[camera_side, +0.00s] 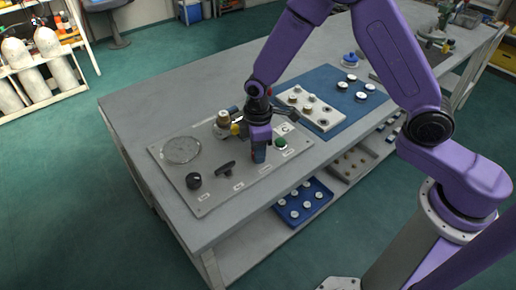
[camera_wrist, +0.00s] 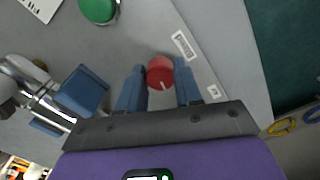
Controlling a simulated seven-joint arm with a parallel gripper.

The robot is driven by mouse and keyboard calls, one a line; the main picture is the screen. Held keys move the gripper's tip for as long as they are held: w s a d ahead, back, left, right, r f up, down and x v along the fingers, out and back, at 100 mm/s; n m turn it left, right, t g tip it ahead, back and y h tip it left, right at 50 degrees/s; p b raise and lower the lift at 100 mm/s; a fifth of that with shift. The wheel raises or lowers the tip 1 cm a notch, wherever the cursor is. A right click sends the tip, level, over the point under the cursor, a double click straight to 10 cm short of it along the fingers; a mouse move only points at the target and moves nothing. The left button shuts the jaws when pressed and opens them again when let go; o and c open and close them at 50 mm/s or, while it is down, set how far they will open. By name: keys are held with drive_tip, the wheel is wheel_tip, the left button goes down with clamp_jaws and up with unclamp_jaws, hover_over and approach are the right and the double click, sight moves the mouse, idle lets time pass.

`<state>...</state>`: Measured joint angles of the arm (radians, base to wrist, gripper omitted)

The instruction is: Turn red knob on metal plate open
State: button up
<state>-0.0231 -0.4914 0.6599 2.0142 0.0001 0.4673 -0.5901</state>
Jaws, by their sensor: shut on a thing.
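The grey metal plate (camera_side: 215,195) lies flat on the table in the side view. The red knob (camera_wrist: 160,72) shows in the wrist view, round, with a white pointer line toward the lower right of that picture. My gripper (camera_wrist: 160,85) has its blue fingers on either side of the knob and is shut on it. In the side view my gripper (camera_side: 258,155) points down at the plate and mostly hides the red knob.
On the plate are a round gauge (camera_side: 183,150), a black knob (camera_side: 194,180), a black lever (camera_side: 226,169) and a green knob (camera_side: 281,142). A white board (camera_side: 291,96) with round pieces lies beyond.

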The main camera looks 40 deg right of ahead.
drive_tip(key=shift+n, duration=0.7)
drive_tip(key=o, duration=1)
drive_tip(key=shift+o, duration=0.2)
wheel_tip(320, 180, up, 18)
drive_tip(key=shift+f, duration=0.25)
drive_tip(key=shift+s, duration=0.1)
drive_tip(key=s+d, duration=0.4)
drive_tip(key=s, duration=0.5)
drive_tip(key=s+d+m, duration=0.1)
drive_tip(key=s+d, duration=0.3)
drive_tip(key=s, duration=0.5)
drive_tip(key=s+d+f, duration=0.1)
drive_tip(key=s+d, duration=0.3)
drive_tip(key=s, duration=0.5)
